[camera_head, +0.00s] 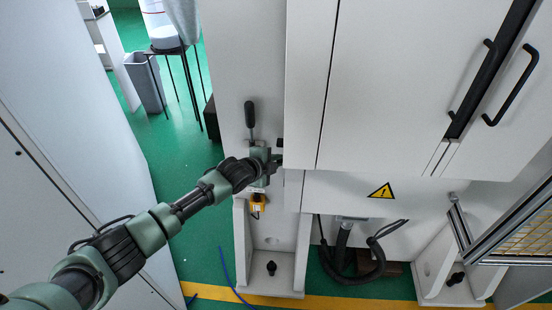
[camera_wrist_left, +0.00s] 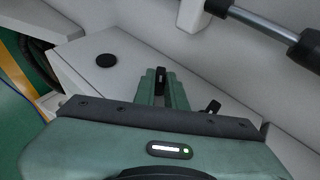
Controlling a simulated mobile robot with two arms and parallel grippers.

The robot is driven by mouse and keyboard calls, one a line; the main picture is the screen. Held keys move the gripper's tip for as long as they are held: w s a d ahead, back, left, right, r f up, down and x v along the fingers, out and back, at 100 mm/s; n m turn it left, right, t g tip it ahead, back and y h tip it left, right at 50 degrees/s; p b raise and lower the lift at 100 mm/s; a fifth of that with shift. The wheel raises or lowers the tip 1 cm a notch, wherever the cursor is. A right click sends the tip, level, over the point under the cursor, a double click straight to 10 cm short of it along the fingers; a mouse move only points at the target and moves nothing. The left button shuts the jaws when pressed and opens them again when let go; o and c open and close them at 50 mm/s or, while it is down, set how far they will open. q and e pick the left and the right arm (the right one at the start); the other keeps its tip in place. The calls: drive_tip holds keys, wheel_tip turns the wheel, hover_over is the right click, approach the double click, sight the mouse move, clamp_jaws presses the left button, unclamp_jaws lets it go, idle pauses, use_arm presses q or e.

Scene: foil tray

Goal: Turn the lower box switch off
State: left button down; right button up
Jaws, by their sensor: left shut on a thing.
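My left gripper (camera_head: 266,160) is at the left side of the white cabinet, beside its narrow side panel. It is shut on the lower box switch, which the fingers mostly hide in the head view. In the left wrist view the green fingers (camera_wrist_left: 162,88) are close together, with a small dark part between their tips. A black lever handle (camera_head: 249,114) stands upright above the gripper. My right gripper is in neither view.
The white cabinet (camera_head: 400,80) with black door handles (camera_head: 511,86) fills the right. A yellow warning sign (camera_head: 381,191) sits below its doors. Black hoses (camera_head: 352,265) hang under it. Green floor (camera_head: 185,150) lies open at the left. A black round knob (camera_wrist_left: 106,60) shows in the wrist view.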

use_arm(q)
drive_tip(key=shift+f, duration=0.1)
drive_tip(key=c, duration=1.5)
unclamp_jaws()
drive_tip(key=shift+o, duration=0.2)
drive_tip(key=b+v, duration=0.1)
drive_tip(key=v, duration=0.7)
drive_tip(key=shift+w, duration=0.1)
